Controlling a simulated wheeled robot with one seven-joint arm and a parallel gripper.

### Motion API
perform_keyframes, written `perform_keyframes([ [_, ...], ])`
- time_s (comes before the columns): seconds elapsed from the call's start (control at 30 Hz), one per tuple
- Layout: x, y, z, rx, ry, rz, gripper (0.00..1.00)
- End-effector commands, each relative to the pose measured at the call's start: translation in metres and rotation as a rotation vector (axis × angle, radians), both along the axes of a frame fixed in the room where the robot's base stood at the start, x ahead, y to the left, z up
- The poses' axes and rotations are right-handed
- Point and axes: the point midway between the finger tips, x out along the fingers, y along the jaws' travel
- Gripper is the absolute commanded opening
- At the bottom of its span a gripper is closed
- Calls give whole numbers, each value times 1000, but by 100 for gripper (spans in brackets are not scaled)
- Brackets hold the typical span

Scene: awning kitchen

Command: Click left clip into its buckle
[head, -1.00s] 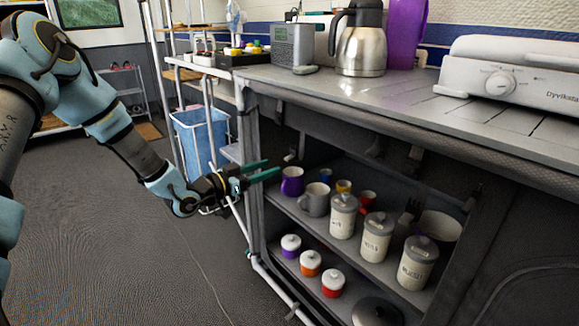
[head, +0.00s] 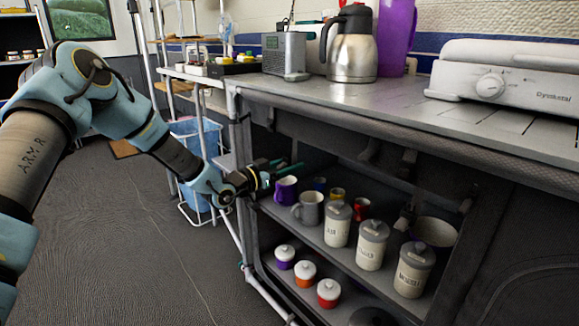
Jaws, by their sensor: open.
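My gripper (head: 285,167), with green fingers, is open at the left front of the cupboard opening, just above the purple mug (head: 286,188). I see nothing between its fingers. A small dark fitting (head: 371,150) hangs under the counter's front edge, right of my gripper. Another dark hanging piece (head: 408,163) is further right. A dark piece (head: 405,216) shows lower, beside the canisters. These may be clip or buckle parts, but they are too small and dark to tell which. I cannot make out the left clip or its buckle for sure; my gripper may hide part of that area.
The upper shelf holds a grey mug (head: 308,209), lidded canisters (head: 338,224) and a bowl (head: 435,231). Small lidded jars (head: 305,274) stand below. The metal frame post (head: 241,180) is close by my gripper. The floor (head: 120,240) at left is clear.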

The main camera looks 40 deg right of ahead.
Motion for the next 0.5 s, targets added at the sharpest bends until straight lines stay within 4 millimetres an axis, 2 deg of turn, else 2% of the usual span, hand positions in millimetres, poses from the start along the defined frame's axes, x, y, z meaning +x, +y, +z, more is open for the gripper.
perform_keyframes([
  [0.17,0,0,0,0,0,0,53],
  [0.5,0,0,0,0,0,0,14],
])
